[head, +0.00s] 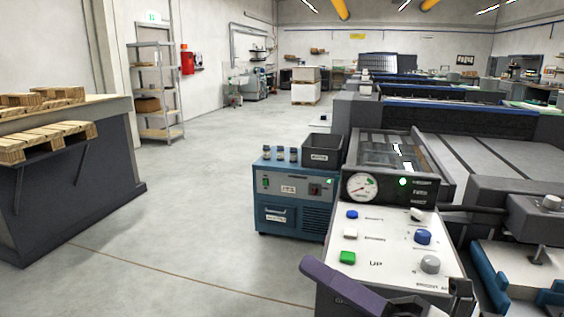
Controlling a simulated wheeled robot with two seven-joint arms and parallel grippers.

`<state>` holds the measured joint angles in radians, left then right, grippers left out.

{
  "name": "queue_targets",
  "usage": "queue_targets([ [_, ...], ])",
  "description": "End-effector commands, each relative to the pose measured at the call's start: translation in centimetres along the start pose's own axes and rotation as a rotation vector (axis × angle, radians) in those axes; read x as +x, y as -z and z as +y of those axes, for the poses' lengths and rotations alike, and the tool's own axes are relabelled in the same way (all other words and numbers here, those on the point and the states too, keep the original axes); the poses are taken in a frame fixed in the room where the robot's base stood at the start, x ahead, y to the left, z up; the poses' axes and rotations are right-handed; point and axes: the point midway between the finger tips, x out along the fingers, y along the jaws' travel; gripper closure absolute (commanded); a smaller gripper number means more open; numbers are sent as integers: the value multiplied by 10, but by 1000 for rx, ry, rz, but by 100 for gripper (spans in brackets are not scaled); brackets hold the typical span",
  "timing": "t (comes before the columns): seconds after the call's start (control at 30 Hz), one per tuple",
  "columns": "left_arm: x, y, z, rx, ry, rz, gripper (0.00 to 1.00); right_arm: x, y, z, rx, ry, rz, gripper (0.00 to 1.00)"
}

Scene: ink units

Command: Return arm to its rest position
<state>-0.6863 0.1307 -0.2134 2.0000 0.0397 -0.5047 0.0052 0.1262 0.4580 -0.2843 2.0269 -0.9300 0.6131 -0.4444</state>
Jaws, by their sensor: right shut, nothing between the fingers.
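My right gripper (462,297) shows as a dark shape at the bottom edge, in front of the lower right corner of the white control panel (385,232). It is shut and holds nothing, and its lower part is cut off by the frame. A purple-grey part of my arm lies across the panel's lower front edge. I cannot tell whether the arm touches the panel. My left gripper is not in view.
The panel carries a gauge (362,187), buttons and knobs. A blue cabinet (290,190) with bottles and a black bin (322,151) stands behind it to the left. A press bed (480,160) fills the right. The floor (200,225) at left is clear.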

Motion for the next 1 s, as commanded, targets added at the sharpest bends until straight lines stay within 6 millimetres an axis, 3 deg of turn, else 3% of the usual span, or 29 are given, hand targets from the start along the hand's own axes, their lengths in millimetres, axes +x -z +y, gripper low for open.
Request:
queue_targets([
  [0.03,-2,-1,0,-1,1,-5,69,-17,-7,-26,237,38,-170,100],
  [0.1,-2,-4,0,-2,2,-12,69,-50,-13,-68,541,97,-402,100],
  [0.17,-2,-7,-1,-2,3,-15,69,-80,-8,-102,750,147,-567,100],
  [0.27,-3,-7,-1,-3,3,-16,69,-129,19,-151,1039,231,-799,100],
  [0.4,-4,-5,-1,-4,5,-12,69,-194,80,-200,1374,347,-1084,100],
  [0.53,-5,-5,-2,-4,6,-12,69,-247,151,-225,1636,455,-1323,100],
  [0.7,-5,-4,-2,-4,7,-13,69,-291,228,-230,1867,561,-1547,100],
  [0.83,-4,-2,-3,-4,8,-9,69,-304,258,-228,1949,601,-1630,100],
  [1.0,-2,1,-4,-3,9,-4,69,-308,265,-228,1969,612,-1651,100],
])
